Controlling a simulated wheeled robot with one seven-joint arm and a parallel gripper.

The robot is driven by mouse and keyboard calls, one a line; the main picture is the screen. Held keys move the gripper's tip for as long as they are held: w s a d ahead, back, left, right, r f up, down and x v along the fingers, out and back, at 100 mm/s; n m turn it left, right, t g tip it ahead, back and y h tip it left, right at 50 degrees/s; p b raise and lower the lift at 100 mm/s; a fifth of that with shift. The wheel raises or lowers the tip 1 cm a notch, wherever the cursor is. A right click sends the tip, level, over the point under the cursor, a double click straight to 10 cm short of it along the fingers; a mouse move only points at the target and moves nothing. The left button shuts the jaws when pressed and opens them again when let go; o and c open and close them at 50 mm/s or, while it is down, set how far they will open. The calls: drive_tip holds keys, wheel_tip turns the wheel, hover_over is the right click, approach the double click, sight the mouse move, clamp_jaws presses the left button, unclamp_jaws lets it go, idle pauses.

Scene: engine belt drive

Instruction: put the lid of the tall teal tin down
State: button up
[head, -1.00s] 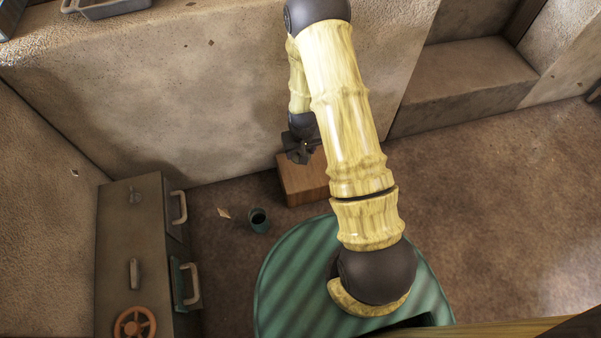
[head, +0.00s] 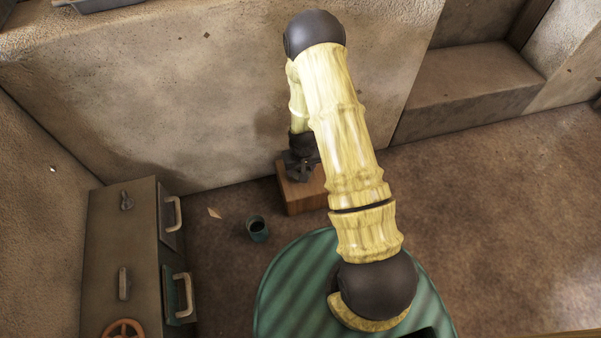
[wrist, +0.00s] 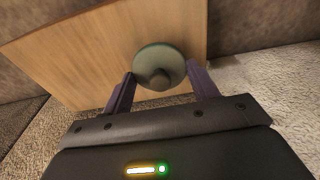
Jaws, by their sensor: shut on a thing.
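My gripper (wrist: 160,86) is shut on the lid (wrist: 158,60), a round grey-green disc with a darker knob in the middle. The lid is over the top of a wooden block (wrist: 85,50); I cannot tell whether it touches the wood. In the head view my gripper (head: 300,170) is above the wooden block (head: 305,196), and the lid is hidden there. A teal tin (head: 257,229) stands open on the floor, left of the block.
A cabinet (head: 118,240) with pale handles and an orange handwheel (head: 123,330) stands at the left. A wall (head: 200,120) rises close behind the block. A small tan piece (head: 214,213) lies near the tin. Floor (head: 480,220) at the right is clear.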

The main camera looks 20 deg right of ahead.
drive_tip(key=shift+f+b, duration=0.4)
drive_tip(key=shift+f, duration=0.8)
drive_tip(key=shift+f, duration=0.15)
drive_tip(key=o, duration=0.9)
drive_tip(key=shift+o, duration=0.2)
wheel_tip(320, 180, up, 12)
drive_tip(key=s+p, duration=0.1)
drive_tip(key=p, duration=0.6)
drive_tip(key=shift+s+p, duration=0.3)
drive_tip(key=shift+p, duration=0.1)
